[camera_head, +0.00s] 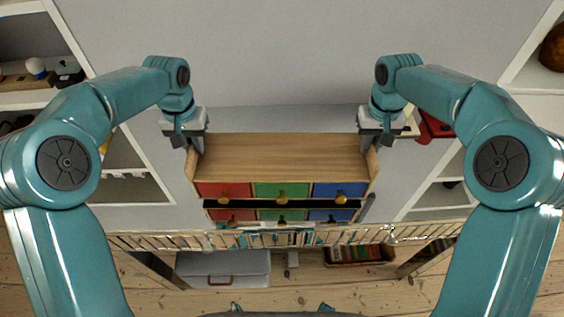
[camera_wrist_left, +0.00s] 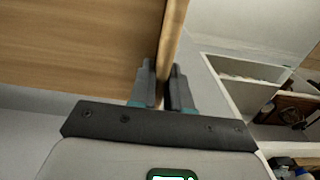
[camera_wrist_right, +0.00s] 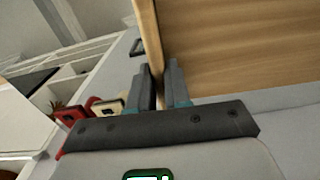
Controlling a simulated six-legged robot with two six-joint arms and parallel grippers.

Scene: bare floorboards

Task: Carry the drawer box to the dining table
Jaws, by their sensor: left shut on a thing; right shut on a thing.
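The drawer box (camera_head: 280,157) is a wooden case with a plain top and red, green and blue drawer fronts with yellowish knobs. It is in the middle of the head view, between my two grippers. My left gripper (camera_head: 193,143) is shut on the box's left side panel; the left wrist view shows the panel edge (camera_wrist_left: 172,45) between its fingers. My right gripper (camera_head: 372,142) is shut on the right side panel; the right wrist view shows that edge (camera_wrist_right: 152,50) between its fingers. I cannot make out the dining table.
White shelves stand at left (camera_head: 130,185) and right (camera_head: 440,195), close to the box. A wooden slatted rail (camera_head: 300,237) runs below the box in the picture. Beyond it are a grey case (camera_head: 222,268) and a crate of books (camera_head: 358,254) near the floorboards (camera_head: 330,285).

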